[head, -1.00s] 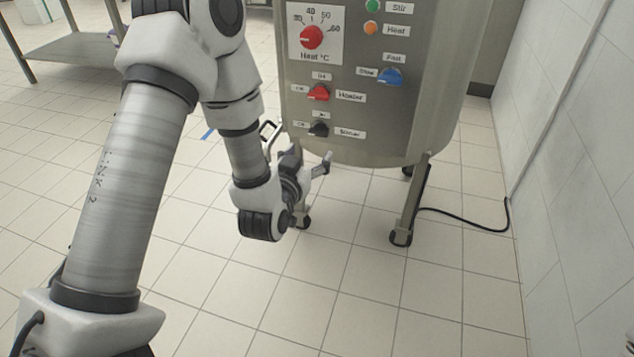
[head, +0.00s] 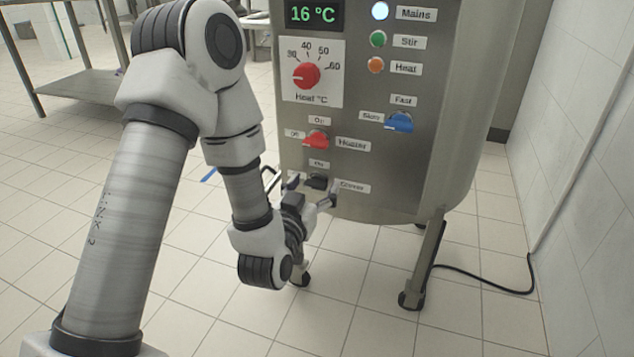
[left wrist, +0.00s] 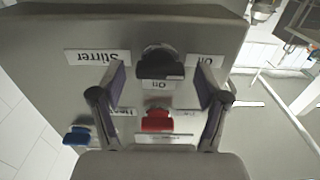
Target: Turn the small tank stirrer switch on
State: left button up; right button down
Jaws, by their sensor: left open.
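The stirrer switch is a black knob (head: 317,181) low on the steel tank's front panel, below the red heater switch (head: 316,140). In the left wrist view the black knob (left wrist: 158,64) shows upside down, between the two fingers, with the "Stirrer" label (left wrist: 92,57) beside it. My left gripper (head: 313,190) is open at the knob, one finger on each side. In the left wrist view the gripper (left wrist: 160,80) shows gaps between fingers and knob. I cannot tell exactly which way the knob points. My right gripper is not in view.
The panel has a blue speed knob (head: 399,122), a red heat dial (head: 306,75), a green stir lamp (head: 378,39), an orange heat lamp (head: 376,65) and a bright mains lamp (head: 380,11). A cable (head: 487,281) lies on the floor at right. A metal table (head: 80,88) stands at back left.

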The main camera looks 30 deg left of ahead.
pick_arm(q)
jog(key=c, duration=1.2)
jog(key=shift+o, duration=0.2)
jog(key=shift+r+m, duration=0.1)
jog(key=shift+m, duration=0.2)
jog(key=shift+r+m+p, duration=0.1)
jog(key=shift+m+p, duration=1)
jog(key=shift+p, duration=0.15)
jog(key=m+p, duration=0.3)
jog(key=shift+d+m, duration=0.1)
jog(key=shift+m, duration=0.2)
jog(key=m+p, duration=0.9)
jog(key=p, duration=0.1)
jog(key=shift+d+m, duration=0.1)
jog(key=shift+m, duration=0.2)
jog(key=shift+f+m+p, duration=0.35)
jog(key=shift+m+p, duration=0.75)
jog(key=shift+p, duration=0.1)
